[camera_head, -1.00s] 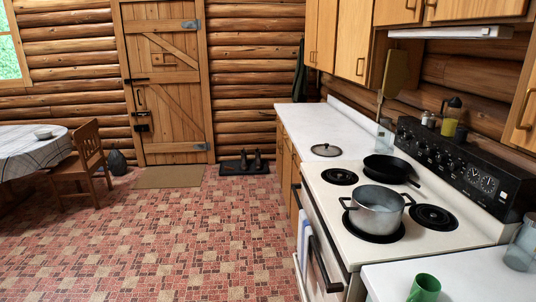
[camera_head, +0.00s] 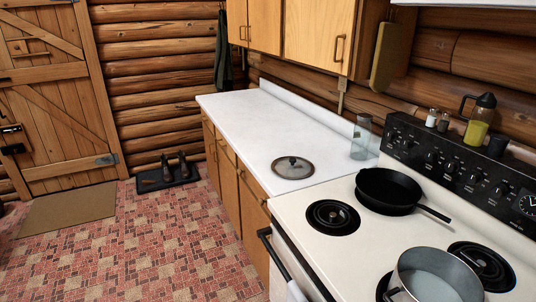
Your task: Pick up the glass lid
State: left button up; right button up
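The glass lid (camera_head: 293,167) lies flat on the white countertop (camera_head: 262,118), close to the counter's front edge and just beyond the stove. It is round and see-through, with a dark rim and a small knob in the middle. Nothing covers it. Neither of my grippers shows in the head view.
The stove (camera_head: 300,208) holds a black skillet (camera_head: 388,190) and a grey pot (camera_head: 432,280). A clear glass jar (camera_head: 361,138) stands at the back of the counter near the stove. Wooden cabinets (camera_head: 320,35) hang above. The counter beyond the lid is bare. The tiled floor (camera_head: 150,240) at left is open.

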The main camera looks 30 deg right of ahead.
aim_at(289, 166)
jog(key=i+j+z, duration=0.1)
jog(key=i+z, duration=0.25)
jog(key=i+j+z, duration=0.2)
jog(key=i+z, duration=0.2)
jog(key=i, duration=0.15)
jog(key=i+j+z, duration=0.35)
jog(key=i, duration=0.05)
